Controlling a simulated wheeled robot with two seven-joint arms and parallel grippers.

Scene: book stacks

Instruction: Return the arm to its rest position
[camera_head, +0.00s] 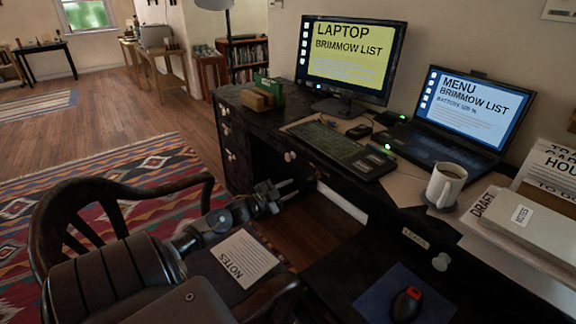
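My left arm comes in from the lower left, above the seat of a dark wooden chair (50,225). My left gripper (292,188) points to the right, in front of the desk's dark kneehole. Its two fingers are spread apart with nothing between them. My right arm and gripper are not in view.
The dark desk (240,120) holds a monitor (350,60), a keyboard (335,142), a laptop (465,105), a white mug (445,183) and stacked papers. A notes sheet (243,258) lies beside my arm. A mouse (406,304) sits on a blue pad. Open floor lies at upper left.

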